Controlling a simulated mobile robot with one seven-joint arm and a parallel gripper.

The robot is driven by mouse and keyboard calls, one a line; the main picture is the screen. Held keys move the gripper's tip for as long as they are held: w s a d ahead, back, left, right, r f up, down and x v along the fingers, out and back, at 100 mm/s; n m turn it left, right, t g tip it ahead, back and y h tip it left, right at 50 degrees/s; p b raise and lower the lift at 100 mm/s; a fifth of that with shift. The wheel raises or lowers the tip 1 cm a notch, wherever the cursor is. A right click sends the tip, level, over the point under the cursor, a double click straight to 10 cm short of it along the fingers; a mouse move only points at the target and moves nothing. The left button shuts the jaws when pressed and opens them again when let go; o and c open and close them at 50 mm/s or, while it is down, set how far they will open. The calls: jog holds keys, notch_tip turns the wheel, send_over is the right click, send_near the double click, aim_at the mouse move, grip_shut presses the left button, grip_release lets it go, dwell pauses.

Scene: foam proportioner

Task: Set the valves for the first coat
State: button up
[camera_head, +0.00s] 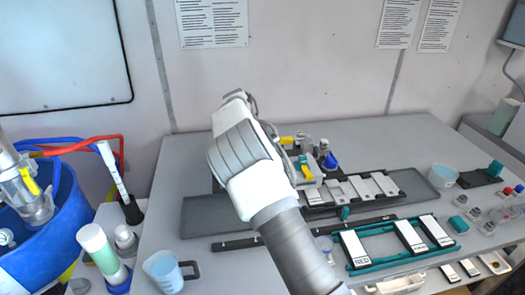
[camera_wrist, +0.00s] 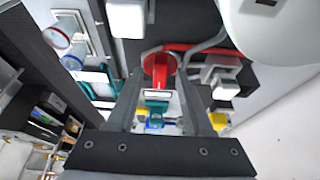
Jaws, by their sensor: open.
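A small cluster of valve-like fittings stands at the back middle of the bench in the head view. It has a yellow handle (camera_head: 287,140), a teal and yellow part (camera_head: 305,168) and a blue part (camera_head: 330,161). In the wrist view a red handle or knob (camera_wrist: 160,65) shows at the fingertips, with a teal part (camera_wrist: 156,104) and a blue part (camera_wrist: 155,123) between the fingers. My gripper (camera_wrist: 161,80) is open; I cannot tell whether it touches the red part. In the head view my arm hides the gripper and part of the cluster.
A dark tray (camera_head: 420,193) holds pale plates. A teal frame (camera_head: 350,246) marked RED lies in front. A clear jug (camera_head: 163,270) stands front left. A blue drum (camera_head: 60,225) with red hose (camera_head: 80,144) is at far left. Printed sheets (camera_head: 212,22) hang on the wall.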

jog(key=p+v, duration=0.1)
jog(key=v, duration=1.6)
jog(key=s+d+r+n+y, duration=0.2)
jog(key=s+d+r, duration=0.1)
jog(key=d+r, duration=0.65)
jog(key=s+d+r+n+t+y+b, duration=0.15)
jog(key=s+d+n, duration=0.25)
jog(key=s+d, duration=0.5)
jog(key=s+f+n+t, duration=0.1)
jog(key=s+f+n, duration=0.2)
jog(key=s, duration=0.5)
jog(key=s+d+f+n+t, duration=0.1)
jog(key=s+f+n, duration=0.2)
jog(key=s, duration=0.6)
jog(key=s+d+f+n+t, duration=0.1)
jog(key=s+f+n, duration=0.2)
jog(key=s, duration=0.6)
jog(key=shift+f+n+y+b, duration=0.2)
jog(key=shift+n+y+b, duration=0.2)
jog(key=shift+y, duration=0.05)
